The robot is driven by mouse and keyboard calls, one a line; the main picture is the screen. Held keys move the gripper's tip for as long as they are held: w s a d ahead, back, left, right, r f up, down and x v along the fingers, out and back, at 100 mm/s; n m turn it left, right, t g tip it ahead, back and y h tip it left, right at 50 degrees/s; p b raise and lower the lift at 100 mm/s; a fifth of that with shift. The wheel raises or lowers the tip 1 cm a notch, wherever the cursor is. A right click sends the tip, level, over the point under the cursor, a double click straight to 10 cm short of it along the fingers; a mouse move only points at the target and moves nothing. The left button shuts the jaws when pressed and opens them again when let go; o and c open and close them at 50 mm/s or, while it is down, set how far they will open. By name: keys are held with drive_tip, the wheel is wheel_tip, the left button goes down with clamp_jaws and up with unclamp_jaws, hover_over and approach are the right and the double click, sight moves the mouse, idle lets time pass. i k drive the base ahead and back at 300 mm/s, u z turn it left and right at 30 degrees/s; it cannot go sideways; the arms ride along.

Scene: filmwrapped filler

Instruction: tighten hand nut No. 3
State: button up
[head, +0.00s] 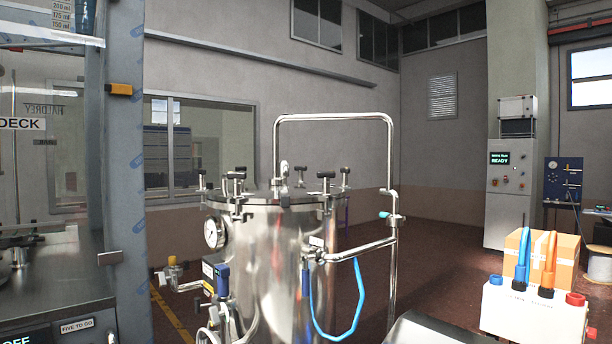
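A steel pressure vessel (275,260) stands at the centre of the head view, with a flat round lid (270,197) on top. Several hand nuts with black T-shaped handles stand around the lid's rim. One hand nut (326,178) is at the front right, another hand nut (236,178) at the front left, and others are farther back and to the sides. I can read no numbers, so I cannot tell which is No. 3. How tight each one is cannot be seen. My gripper is not in view.
A tall pipe frame (333,116) rises behind and right of the vessel. A pressure gauge (214,233), side pipes and a looping blue hose (359,300) stick out around it. A metal machine frame (114,160) stands close on the left. A white box (533,315) with cables is at lower right.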

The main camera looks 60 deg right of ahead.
sight(326, 176)
drive_tip(key=z, duration=0.05)
drive_tip(key=i, duration=0.9)
drive_tip(key=z, duration=1.55)
